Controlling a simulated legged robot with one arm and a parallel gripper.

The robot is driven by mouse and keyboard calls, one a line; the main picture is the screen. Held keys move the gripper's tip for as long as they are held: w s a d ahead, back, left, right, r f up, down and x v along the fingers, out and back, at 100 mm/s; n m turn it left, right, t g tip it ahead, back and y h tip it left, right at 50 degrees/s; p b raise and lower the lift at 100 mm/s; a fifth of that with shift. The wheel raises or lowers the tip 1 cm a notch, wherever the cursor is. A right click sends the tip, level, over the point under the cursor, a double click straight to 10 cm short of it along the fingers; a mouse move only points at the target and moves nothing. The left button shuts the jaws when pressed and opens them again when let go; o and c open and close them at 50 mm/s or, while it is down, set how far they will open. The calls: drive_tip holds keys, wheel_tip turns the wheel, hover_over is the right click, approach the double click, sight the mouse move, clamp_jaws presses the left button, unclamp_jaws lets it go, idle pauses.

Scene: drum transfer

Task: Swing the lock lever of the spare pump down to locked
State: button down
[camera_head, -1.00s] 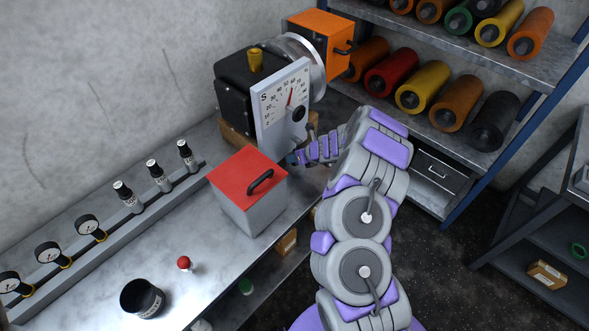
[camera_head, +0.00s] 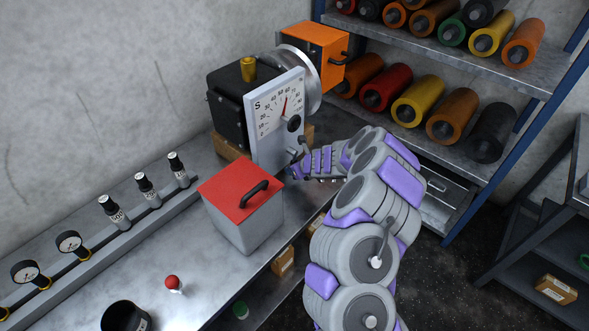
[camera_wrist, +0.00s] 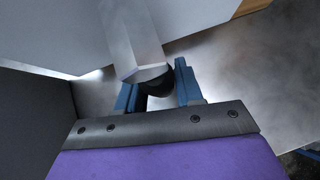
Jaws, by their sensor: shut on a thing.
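The spare pump is a black housing (camera_head: 228,112) with a yellow cap and a pale dial plate marked S (camera_head: 262,138), standing at the far end of the bench. My gripper (camera_head: 297,168) is low at the right edge of the dial plate. In the wrist view a flat metal lever (camera_wrist: 132,42) runs down from the top to a black knob (camera_wrist: 160,84). My gripper's blue fingers (camera_wrist: 155,88) are shut around that knob. In the head view the lever is small and partly hidden, so its exact angle is hard to read.
A grey box with a red lid and black handle (camera_head: 236,194) stands on the bench in front of the pump, close to my forearm. An orange box (camera_head: 310,50) is behind the pump. A shelf of coloured rollers (camera_head: 418,100) stands to the right. Gauges and bottles line the left.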

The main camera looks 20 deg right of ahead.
drive_tip(key=c, duration=1.2)
unclamp_jaws()
drive_tip(key=shift+f, duration=0.2)
drive_tip(key=shift+o, duration=0.9)
drive_tip(key=shift+f, duration=0.1)
drive_tip(key=shift+o, duration=1.1)
drive_tip(key=shift+r, duration=0.2)
drive_tip(key=shift+d+r, duration=0.1)
drive_tip(key=p+v, duration=0.4)
drive_tip(key=v, duration=1.3)
drive_tip(key=shift+p, duration=0.4)
